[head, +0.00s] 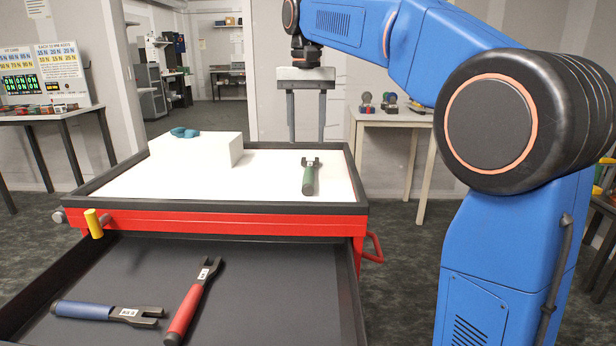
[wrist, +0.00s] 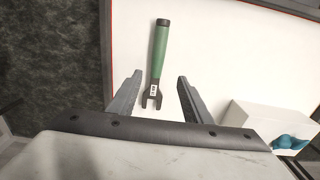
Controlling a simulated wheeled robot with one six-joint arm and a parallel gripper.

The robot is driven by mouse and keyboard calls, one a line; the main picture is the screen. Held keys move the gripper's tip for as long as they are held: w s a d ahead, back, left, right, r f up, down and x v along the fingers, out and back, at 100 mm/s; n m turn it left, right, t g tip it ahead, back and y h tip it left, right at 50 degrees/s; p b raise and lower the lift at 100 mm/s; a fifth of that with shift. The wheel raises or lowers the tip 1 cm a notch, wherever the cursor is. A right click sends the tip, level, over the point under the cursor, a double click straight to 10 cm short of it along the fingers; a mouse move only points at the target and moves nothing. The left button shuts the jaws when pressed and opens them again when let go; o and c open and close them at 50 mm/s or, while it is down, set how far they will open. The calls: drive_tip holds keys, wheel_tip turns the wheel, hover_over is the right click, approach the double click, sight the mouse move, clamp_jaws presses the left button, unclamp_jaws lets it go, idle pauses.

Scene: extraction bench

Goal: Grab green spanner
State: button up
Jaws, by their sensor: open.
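The green spanner (head: 309,178) lies on the white top of the red cart, towards its right side. It has a green handle and a dark open-ended head. In the head view the head points to the back. In the wrist view the spanner (wrist: 158,62) lies with its head between my fingers as seen from above. My gripper (head: 306,138) points down above the cart top, just behind the spanner, with its two fingers apart and empty. The gap between the fingertips (wrist: 160,78) also shows in the wrist view. The fingers do not appear to touch the spanner.
A white block (head: 195,153) with a teal item (head: 185,132) on it stands at the cart's left back. The open drawer (head: 270,290) below holds a blue spanner (head: 85,310) and a red spanner (head: 190,305). A dark rim (head: 215,207) edges the cart top.

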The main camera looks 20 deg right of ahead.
hover_over(309, 170)
drive_tip(key=f, duration=0.4)
drive_tip(key=shift+a+f, duration=0.2)
drive_tip(key=shift+a, duration=0.1)
drive_tip(key=shift+d+f, duration=0.15)
drive_tip(key=shift+f, duration=1.2)
drive_tip(key=shift+d+f, duration=0.15)
drive_tip(key=shift+f, duration=1.2)
drive_tip(key=shift+c, duration=0.3)
clamp_jaws()
